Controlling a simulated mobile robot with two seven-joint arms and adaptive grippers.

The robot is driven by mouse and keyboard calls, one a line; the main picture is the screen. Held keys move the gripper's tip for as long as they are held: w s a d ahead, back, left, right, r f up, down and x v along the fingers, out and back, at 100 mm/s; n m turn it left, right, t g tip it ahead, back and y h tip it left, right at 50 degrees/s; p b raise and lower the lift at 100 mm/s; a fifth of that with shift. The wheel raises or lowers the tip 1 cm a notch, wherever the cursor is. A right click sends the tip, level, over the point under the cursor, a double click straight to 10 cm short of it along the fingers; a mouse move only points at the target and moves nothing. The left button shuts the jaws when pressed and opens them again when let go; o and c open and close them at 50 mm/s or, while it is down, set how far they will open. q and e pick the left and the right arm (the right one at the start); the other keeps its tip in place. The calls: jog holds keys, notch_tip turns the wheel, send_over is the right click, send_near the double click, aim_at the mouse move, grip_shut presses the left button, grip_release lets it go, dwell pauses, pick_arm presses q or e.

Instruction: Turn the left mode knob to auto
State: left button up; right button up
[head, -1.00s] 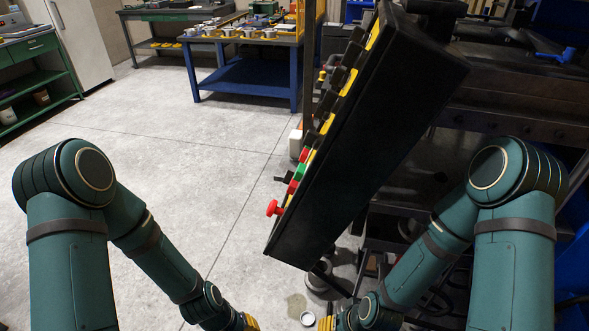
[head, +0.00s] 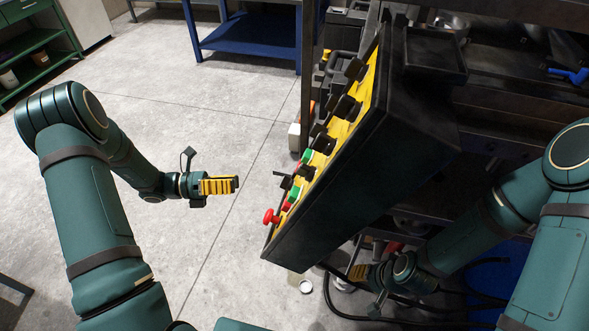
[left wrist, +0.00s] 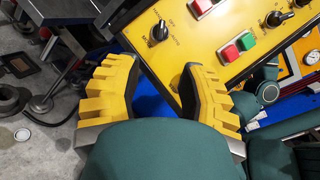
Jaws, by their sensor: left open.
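The black control panel box (head: 345,175) stands tilted in the middle of the head view, its yellow face turned left and seen edge-on. In the left wrist view the yellow face (left wrist: 222,38) shows a black mode knob (left wrist: 160,31) near one corner, with small labels too blurred to read surely. My left gripper (head: 236,184) is left of the panel, apart from it. In the wrist view its yellow fingers (left wrist: 158,70) are spread and empty, with the knob beyond the gap between them. My right gripper (head: 357,272) is low, right of the panel's bottom; its opening is unclear.
Red and green buttons (left wrist: 238,46) and another black knob (left wrist: 275,18) share the panel face. A red mushroom button (head: 270,216) sticks out at the panel's lower edge. A blue table (head: 250,40) stands behind.

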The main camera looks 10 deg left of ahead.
aim_at(284, 179)
pick_arm(q)
jog(key=x, duration=1.3)
jog(key=shift+w+d+r, duration=0.1)
jog(key=shift+d+r, duration=0.15)
jog(key=shift+d, duration=0.1)
grip_shut()
